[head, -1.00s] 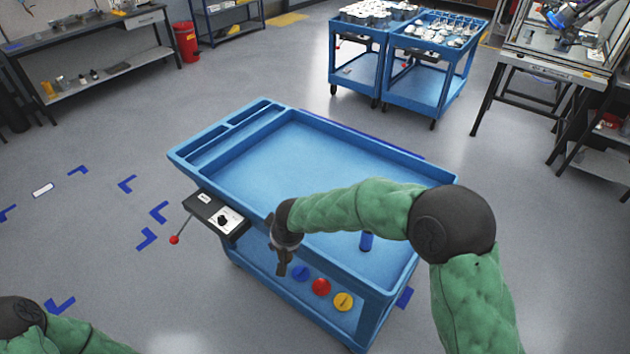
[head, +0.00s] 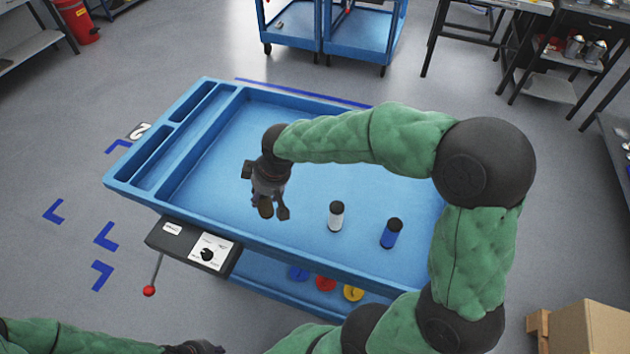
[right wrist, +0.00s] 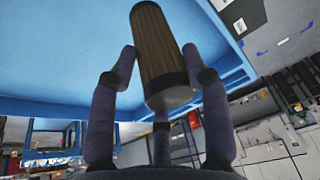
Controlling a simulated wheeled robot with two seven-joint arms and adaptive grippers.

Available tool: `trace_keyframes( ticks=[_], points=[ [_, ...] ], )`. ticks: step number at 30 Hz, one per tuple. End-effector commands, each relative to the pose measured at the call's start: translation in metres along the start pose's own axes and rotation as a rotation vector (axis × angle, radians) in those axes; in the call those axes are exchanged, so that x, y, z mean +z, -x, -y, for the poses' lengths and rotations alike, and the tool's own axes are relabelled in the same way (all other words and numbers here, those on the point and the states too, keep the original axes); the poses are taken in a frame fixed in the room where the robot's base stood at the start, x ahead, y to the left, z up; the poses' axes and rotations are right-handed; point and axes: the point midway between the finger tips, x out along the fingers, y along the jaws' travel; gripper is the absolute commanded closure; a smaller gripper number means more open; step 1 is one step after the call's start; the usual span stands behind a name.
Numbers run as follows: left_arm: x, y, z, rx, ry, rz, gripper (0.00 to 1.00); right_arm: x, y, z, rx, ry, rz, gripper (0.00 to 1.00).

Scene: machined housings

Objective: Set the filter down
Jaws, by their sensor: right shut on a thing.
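My right gripper (head: 268,207) is over the left-middle part of the blue cart's top tray (head: 215,165), pointing down. In the right wrist view the gripper (right wrist: 155,85) is shut on a filter (right wrist: 157,45), a brown pleated cylinder with a dark band and a pale end. The fingers are around its sides. The tray's blue surface shows beyond it; I cannot tell if they touch. In the head view the filter is not clear behind the fingers. My left gripper (head: 195,347) is at the bottom edge, partly cut off; its jaws cannot be made out.
A white canister (head: 336,215) and a blue canister (head: 391,233), both dark-capped, stand in the tray right of my gripper. A control box (head: 195,243) with a red-knobbed lever is on the cart's near side. The tray's left part is clear. A cardboard box (head: 580,328) is at lower right.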

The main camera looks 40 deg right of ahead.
Motion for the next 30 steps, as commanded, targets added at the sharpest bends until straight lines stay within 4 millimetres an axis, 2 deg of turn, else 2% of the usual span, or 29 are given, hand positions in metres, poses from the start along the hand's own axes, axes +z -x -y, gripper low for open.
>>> trace_keyframes(
  ticks=[1,5,10,22,27,30],
  points=[
    [0.0,-0.008,0.003,0.0,0.0,0.001,1.0,0.006,0.001,0.0,-0.009,0.022,0.001,0.86],
    [0.0,-0.015,0.005,0.0,0.0,0.001,1.0,0.015,0.008,0.002,-0.032,0.076,0.013,0.86],
    [-0.001,-0.02,0.007,0.0,0.0,0.0,1.0,0.011,0.002,-0.004,-0.043,0.099,0.02,0.86],
    [-0.002,-0.042,0.015,0.0,0.0,-0.001,1.0,-0.038,-0.053,-0.05,-0.042,0.098,0.02,0.86],
    [-0.002,-0.053,0.019,0.0,0.0,-0.001,1.0,-0.046,-0.086,-0.065,-0.041,0.098,0.02,0.86],
    [-0.003,-0.057,0.02,0.0,0.0,-0.001,1.0,-0.05,-0.099,-0.07,-0.041,0.1,0.019,0.86]
  ],
)
